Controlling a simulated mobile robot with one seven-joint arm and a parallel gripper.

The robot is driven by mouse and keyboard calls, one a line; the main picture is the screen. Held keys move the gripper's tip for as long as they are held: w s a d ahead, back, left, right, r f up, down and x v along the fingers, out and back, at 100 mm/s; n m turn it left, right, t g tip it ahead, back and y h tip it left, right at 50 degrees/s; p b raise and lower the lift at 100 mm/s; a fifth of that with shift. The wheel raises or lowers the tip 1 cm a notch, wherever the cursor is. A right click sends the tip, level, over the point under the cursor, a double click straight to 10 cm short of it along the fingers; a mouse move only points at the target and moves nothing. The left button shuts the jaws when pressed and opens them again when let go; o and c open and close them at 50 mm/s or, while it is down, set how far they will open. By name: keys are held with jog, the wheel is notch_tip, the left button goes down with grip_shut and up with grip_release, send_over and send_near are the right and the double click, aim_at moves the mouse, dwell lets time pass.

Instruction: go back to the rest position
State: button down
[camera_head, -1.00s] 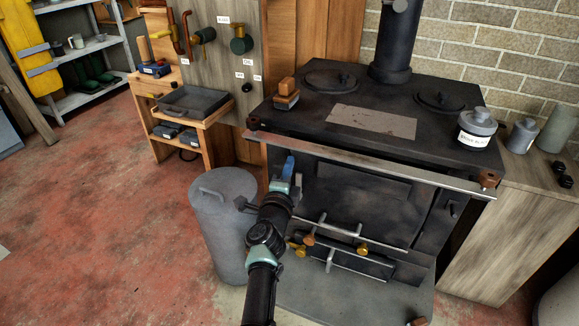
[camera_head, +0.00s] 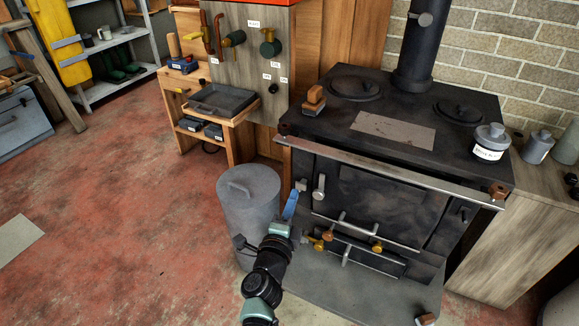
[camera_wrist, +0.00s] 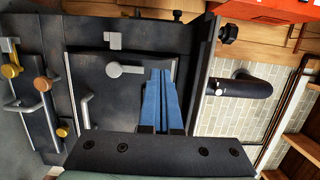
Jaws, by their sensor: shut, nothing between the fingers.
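My gripper (camera_head: 291,206) is in front of the left part of the black stove (camera_head: 330,135), beside the grey lidded bin (camera_head: 235,205). Its blue fingers are together with nothing between them. In the wrist view the shut blue fingers (camera_wrist: 158,100) point toward the stove front, near a grey door handle (camera_wrist: 122,69). I cannot tell from these views whether the fingertips touch the stove.
The stove's long front rail (camera_head: 385,170) and its brass-knobbed handles (camera_head: 327,235) stick out close to my arm. A wooden bench with a dark tray (camera_head: 222,100) stands behind the bin. The red floor (camera_head: 110,210) at the left is open.

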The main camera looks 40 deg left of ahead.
jog(key=shift+s+d, duration=0.15)
jog(key=shift+s, duration=0.5)
jog(key=w+d+r+n+t+y, duration=0.1)
jog(key=w+d+r+n+t, duration=0.15)
jog(key=r, duration=0.75)
jog(key=w+d+r+n+t+y, duration=0.1)
jog(key=w+d+r+n, duration=0.15)
jog(key=r, duration=0.85)
jog(key=s+d+r+n+t, duration=0.1)
jog(key=d+r+n, duration=0.2)
jog(key=d+r, duration=0.35)
jog(key=d+r+n+t, duration=0.15)
jog(key=d+r, duration=0.25)
jog(key=r, duration=0.6)
jog(key=s+d+r+n+t+h, duration=0.3)
jog(key=s+d+r+t+h, duration=0.3)
jog(key=s+d+r+h, duration=0.9)
jog(key=d+r+y+p, duration=0.2)
jog(key=r+p, duration=1.2)
jog(key=r, duration=0.1)
jog(key=d+r+y+p, duration=0.2)
jog(key=d+r+p, duration=0.1)
jog(key=r+p, duration=1.1)
notch_tip(320, 180, up, 2)
jog(key=shift+s+r+y, duration=0.1)
jog(key=shift+s+y, duration=0.2)
jog(key=shift+s, duration=0.05)
